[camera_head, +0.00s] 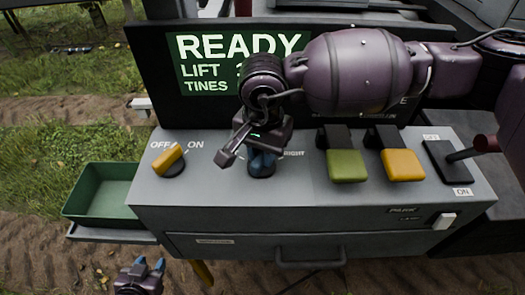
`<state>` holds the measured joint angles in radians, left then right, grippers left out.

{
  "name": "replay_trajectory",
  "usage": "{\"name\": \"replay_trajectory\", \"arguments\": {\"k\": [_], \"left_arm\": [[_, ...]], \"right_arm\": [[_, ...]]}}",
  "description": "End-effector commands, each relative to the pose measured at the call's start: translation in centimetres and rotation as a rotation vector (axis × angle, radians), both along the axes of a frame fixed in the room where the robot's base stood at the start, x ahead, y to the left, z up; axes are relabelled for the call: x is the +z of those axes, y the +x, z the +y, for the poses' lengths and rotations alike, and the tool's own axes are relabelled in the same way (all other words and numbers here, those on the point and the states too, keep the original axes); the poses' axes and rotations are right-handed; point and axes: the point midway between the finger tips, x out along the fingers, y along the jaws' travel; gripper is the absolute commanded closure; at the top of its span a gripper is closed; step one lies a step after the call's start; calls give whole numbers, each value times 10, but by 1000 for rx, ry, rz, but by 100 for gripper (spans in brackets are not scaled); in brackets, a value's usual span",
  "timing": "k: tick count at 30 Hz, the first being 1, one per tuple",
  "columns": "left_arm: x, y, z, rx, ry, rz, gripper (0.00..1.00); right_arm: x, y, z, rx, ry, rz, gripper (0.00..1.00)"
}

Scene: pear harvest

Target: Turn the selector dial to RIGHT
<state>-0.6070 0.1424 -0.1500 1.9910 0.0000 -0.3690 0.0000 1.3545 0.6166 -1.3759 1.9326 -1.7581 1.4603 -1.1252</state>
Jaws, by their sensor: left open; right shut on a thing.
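The selector dial (259,173) sits on the grey console between the OFF/ON knob and the pedals. It is mostly hidden under my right gripper, so I cannot tell which way it points. A RIGHT label (293,154) shows just to its right. My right gripper (262,163) comes down from above and is shut on the dial with its blue fingertips. My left gripper (149,265) is at the bottom left, in front of and below the console, open and empty with blue fingertips pointing up.
A yellow OFF/ON knob (169,161) is left of the dial. A green pedal (346,166), a yellow pedal (402,165) and a dark lever (461,155) are to the right. A screen (215,60) reads READY, LIFT, TINES. A green tray (103,192) stands at the left.

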Motion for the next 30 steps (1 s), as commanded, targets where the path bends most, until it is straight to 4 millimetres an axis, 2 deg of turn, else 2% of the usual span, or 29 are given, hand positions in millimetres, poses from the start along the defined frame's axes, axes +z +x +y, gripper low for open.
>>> {"name": "replay_trajectory", "arguments": {"k": [6,18,30], "left_arm": [[-10,0,0,-2,0,5,57],[-17,1,-1,-3,0,8,57],[-19,-1,-1,-3,0,12,57]], "right_arm": [[-2,0,-1,-153,1,2,100],[0,-2,-2,-461,0,1,100],[0,-3,-3,-617,0,0,100]]}}
